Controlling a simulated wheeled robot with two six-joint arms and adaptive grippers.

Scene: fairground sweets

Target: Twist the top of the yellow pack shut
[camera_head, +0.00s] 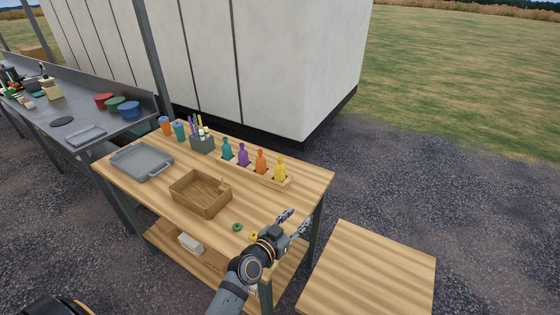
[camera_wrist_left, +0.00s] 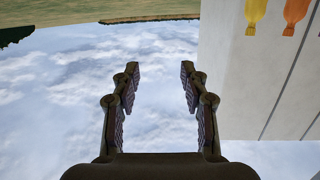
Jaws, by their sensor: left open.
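The yellow pack (camera_head: 280,169) stands upright at the right end of a wooden rack (camera_head: 255,175), its narrow top pointing up. It also shows upside down at the top right edge of the left wrist view (camera_wrist_left: 256,12). My left gripper (camera_head: 297,218) is open and empty near the table's front right corner, nearer the camera than the pack and apart from it. Its two fingers (camera_wrist_left: 159,88) stand well apart in the wrist view. My right gripper is not in view.
Orange (camera_head: 261,162), purple (camera_head: 242,155) and teal (camera_head: 227,149) packs stand left of the yellow one. A wooden box (camera_head: 200,207), grey tray (camera_head: 142,173), green ring (camera_head: 237,227) and yellow ring (camera_head: 254,237) are on the table. The table's right end looks clear.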

